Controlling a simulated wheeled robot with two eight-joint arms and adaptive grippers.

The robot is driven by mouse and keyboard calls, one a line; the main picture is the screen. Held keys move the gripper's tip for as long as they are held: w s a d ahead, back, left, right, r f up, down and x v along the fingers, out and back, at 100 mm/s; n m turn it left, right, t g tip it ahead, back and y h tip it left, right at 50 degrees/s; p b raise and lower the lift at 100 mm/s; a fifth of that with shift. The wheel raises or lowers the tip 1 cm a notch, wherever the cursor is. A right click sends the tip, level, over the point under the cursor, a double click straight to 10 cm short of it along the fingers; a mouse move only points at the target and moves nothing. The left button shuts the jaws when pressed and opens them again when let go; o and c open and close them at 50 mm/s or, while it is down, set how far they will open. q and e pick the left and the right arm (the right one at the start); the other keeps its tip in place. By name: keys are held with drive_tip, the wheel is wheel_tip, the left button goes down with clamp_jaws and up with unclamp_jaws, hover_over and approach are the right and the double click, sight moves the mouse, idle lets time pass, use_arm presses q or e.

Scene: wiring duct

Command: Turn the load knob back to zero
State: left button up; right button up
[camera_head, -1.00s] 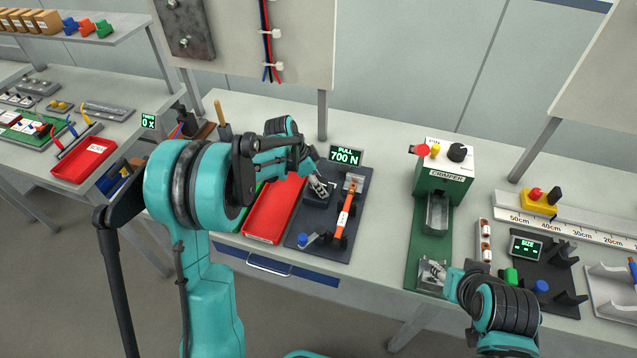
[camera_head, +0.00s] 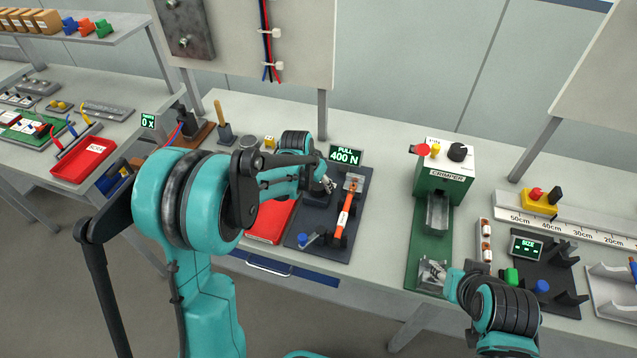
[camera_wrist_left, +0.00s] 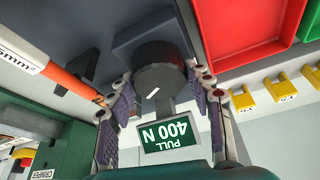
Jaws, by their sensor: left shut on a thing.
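The load knob (camera_wrist_left: 155,72) is a dark round knob with a short white mark, on a dark block. In the left wrist view it sits between the two fingers of my left gripper (camera_wrist_left: 165,98), which is shut on it. In the head view my left gripper (camera_head: 327,186) is at the pull tester (camera_head: 312,228), and the knob is mostly hidden there. The pull display (camera_head: 345,156) reads 400 N; it also shows upside down in the wrist view (camera_wrist_left: 168,136). My right gripper (camera_head: 435,274) is at the near end of the crimper's green base; its jaw opening is unclear.
An orange wire piece (camera_head: 345,212) lies on the tester to the right of my left gripper. A red tray (camera_head: 268,224) is on the left, partly behind my arm. The green crimper (camera_head: 444,172) stands to the right, with a size gauge (camera_head: 526,248) beyond it.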

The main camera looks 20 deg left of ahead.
use_arm(q)
drive_tip(key=n+y, duration=0.2)
drive_tip(key=n, duration=0.4)
drive_tip(key=n+y, duration=0.1)
drive_tip(key=n, duration=0.2)
drive_tip(key=n+g+y, duration=0.1)
drive_tip(key=n, duration=0.1)
drive_tip(key=shift+n, duration=0.4)
idle(0.3)
drive_tip(key=o, duration=1.2)
drive_tip(key=shift+c, duration=0.2)
drive_tip(key=shift+r, duration=0.1)
drive_tip(key=v, duration=1.1)
drive_tip(key=shift+d+r, duration=0.3)
drive_tip(key=shift+r, duration=0.05)
